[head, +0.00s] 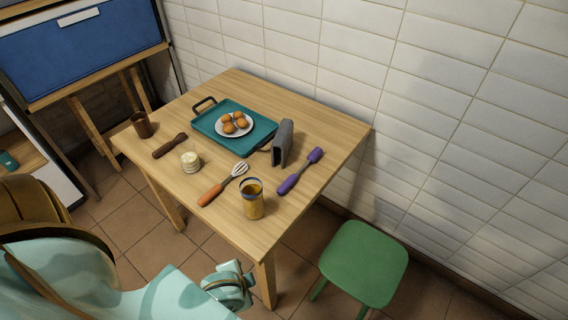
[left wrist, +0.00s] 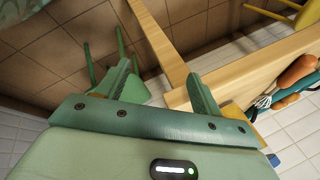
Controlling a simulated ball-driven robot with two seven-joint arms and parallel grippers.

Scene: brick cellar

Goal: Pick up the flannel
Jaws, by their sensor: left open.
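The flannel, as far as I can tell, is the grey folded cloth (head: 283,143) on the wooden table (head: 228,216). It stands up like an inverted fold at the right end of the teal tray (head: 205,124). I cannot tell whether it touches the tray. My left gripper (left wrist: 158,74) is open in the left wrist view, with nothing between its fingers. It is away from the cloth, near a table edge, with floor beyond it. I cannot make out the cloth in the left wrist view. My right gripper is not in view.
A plate of brown round items (head: 235,124) sits on the tray. Near the cloth lie a purple-handled utensil (head: 300,171) and an orange-handled whisk (head: 223,185); a yellow tin (head: 252,199) stands in front. A green stool (head: 364,262) is right of the table. White tiled wall rises behind.

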